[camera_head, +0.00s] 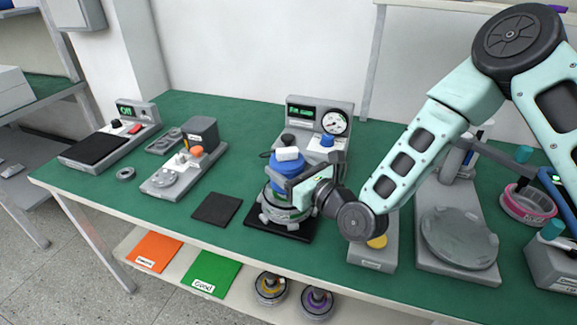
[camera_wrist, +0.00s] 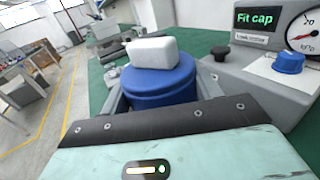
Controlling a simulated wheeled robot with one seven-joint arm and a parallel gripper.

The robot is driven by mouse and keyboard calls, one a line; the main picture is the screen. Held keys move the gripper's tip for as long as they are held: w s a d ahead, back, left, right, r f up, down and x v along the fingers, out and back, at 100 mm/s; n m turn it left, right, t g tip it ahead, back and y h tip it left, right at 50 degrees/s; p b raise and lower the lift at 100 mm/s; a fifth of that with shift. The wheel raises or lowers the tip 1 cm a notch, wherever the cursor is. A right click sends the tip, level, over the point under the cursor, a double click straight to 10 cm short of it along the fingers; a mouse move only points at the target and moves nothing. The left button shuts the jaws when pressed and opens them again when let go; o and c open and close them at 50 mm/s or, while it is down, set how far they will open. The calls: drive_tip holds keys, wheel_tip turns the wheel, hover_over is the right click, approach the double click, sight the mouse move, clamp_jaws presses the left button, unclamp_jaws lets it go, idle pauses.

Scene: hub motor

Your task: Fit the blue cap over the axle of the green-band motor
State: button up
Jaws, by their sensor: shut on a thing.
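The blue cap (camera_head: 285,164), with a white block-shaped top (camera_head: 287,153), is directly above the green-band motor (camera_head: 283,215) in the head view. My gripper (camera_head: 288,182) reaches in from the right and is shut on the cap. The motor stands on a black pad near the table's front edge. In the wrist view the blue cap (camera_wrist: 160,88) appears upright between the jaws (camera_wrist: 160,101), with the white top uppermost. The axle is hidden, and I cannot tell whether the cap is seated on it.
A grey station with a gauge (camera_head: 335,122) and a blue knob stands behind the motor; its screen (camera_wrist: 257,19) reads "Fit cap". A dark square pad (camera_head: 216,208) lies to the left. Orange (camera_head: 154,250) and green (camera_head: 212,274) mats and two more motors are on the shelf below.

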drive_tip(key=shift+f+b, duration=0.9)
drive_tip(key=shift+f, duration=0.2)
drive_tip(key=o, duration=1.1)
drive_tip(key=shift+o, duration=0.2)
drive_tip(key=shift+s, duration=0.1)
drive_tip(key=p+v, duration=0.6)
drive_tip(key=v, duration=1.1)
drive_tip(key=shift+p, duration=0.4)
